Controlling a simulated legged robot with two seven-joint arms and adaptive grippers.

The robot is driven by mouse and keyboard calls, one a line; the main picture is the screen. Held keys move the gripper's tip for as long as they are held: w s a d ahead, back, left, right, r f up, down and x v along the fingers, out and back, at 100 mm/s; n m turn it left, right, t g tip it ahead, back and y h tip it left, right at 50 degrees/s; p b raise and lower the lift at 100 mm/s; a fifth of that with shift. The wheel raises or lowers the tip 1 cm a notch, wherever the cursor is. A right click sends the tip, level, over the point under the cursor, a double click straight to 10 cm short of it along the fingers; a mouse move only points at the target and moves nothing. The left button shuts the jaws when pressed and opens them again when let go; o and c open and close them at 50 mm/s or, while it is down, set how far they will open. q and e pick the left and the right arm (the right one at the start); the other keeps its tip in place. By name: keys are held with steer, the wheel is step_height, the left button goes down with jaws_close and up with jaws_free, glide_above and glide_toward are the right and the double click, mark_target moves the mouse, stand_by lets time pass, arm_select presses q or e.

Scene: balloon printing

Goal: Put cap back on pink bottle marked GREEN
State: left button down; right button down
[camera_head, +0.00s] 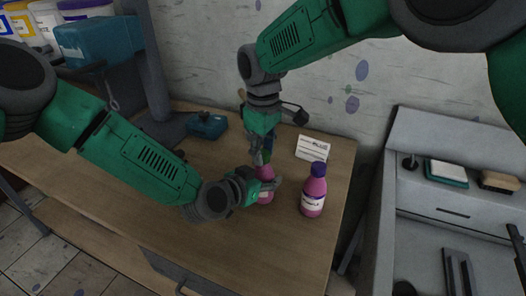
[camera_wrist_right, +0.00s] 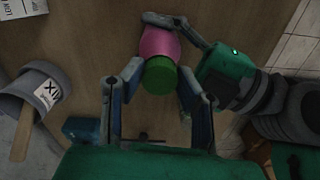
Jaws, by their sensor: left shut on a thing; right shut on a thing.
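A pink bottle (camera_head: 266,196) stands upright on the wooden table, partly hidden by my grippers. My left gripper (camera_head: 266,184) is shut around its side. My right gripper (camera_head: 261,156) points down from above and is shut on a green cap (camera_head: 266,168) at the top of the bottle. In the right wrist view, the green cap (camera_wrist_right: 161,79) is between my right fingertips and lines up with the pink bottle (camera_wrist_right: 160,43). I cannot tell whether the cap is touching or seated on the neck. The bottle's marking is hidden.
A second pink bottle (camera_head: 313,196) with a purple cap stands just right of my grippers. A white card (camera_head: 312,148) is behind it. A blue tool (camera_head: 207,125) lies at the back left. A grey container (camera_wrist_right: 36,91) shows in the right wrist view. The table front is clear.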

steer(key=shift+a, duration=0.15)
steer(key=c, duration=1.2)
jaws_free()
steer(key=shift+r, duration=0.15)
steer(key=shift+r, duration=2.15)
steer(key=shift+c, duration=0.4)
steer(key=shift+s+r+n, duration=0.1)
steer(key=shift+r+n, duration=0.05)
steer(key=shift+n, duration=0.65)
steer(key=n, duration=0.2)
steer(key=r+n, duration=0.1)
steer(key=shift+s+n, duration=0.1)
steer(key=shift+n, duration=0.3)
steer(key=r+n, duration=0.1)
steer(key=n, duration=0.1)
steer(key=r+n, duration=0.1)
steer(key=n, duration=0.2)
steer(key=shift+w+r, duration=0.1)
steer(key=shift+w, duration=0.1)
